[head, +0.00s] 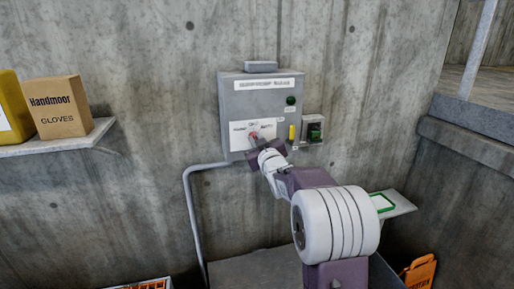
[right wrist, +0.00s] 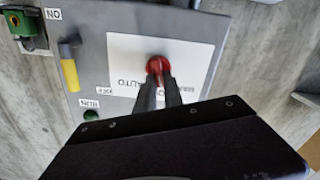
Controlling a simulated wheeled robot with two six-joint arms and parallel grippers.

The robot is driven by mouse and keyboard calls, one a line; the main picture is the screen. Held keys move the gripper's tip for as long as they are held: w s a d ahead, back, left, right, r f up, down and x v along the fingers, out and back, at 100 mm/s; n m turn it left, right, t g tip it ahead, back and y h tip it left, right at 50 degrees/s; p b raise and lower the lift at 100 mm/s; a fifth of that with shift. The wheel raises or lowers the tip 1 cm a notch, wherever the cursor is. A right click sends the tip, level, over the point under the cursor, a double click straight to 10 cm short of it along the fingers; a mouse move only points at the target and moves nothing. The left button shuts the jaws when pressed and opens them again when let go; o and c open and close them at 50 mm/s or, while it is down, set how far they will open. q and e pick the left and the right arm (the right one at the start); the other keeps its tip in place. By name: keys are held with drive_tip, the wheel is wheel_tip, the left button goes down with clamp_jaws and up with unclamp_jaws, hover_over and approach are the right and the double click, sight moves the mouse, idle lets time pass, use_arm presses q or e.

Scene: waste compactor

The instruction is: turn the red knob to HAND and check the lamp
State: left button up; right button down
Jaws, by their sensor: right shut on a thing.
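The red knob (head: 253,135) sits on a white label plate low on the grey control box (head: 232,90) on the wall. My right gripper (head: 258,145) reaches it from below right and is shut on it. In the right wrist view the two dark fingers (right wrist: 158,88) close on the red knob (right wrist: 158,66), partly hiding it and the plate's lettering; AUTO is readable. I cannot tell which position the knob points to. A dark green lamp (head: 291,100) is at the box's upper right, also in the wrist view (right wrist: 90,115); it shows no clear glow. My left gripper is not in view.
A yellow-handled lever (head: 292,132) is on the box right of the knob. A green switch unit (head: 314,130) is beside the box. A shelf (head: 60,145) at left holds a glove carton (head: 58,106) and a yellow container (head: 12,108). A conduit (head: 190,210) runs down the wall.

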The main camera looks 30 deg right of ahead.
drive_tip(key=shift+a+f+n+b, duration=0.1)
drive_tip(key=shift+a+n+b, duration=0.05)
drive_tip(key=shift+n+b, duration=1.05)
drive_tip(key=shift+a+f+n+b, duration=0.1)
drive_tip(key=shift+n+b, duration=0.85)
drive_tip(key=shift+n, duration=0.35)
drive_tip(key=c, duration=1.5)
unclamp_jaws()
drive_tip(key=shift+o, duration=0.2)
drive_tip(key=v, duration=0.9)
drive_tip(key=shift+b, duration=0.45)
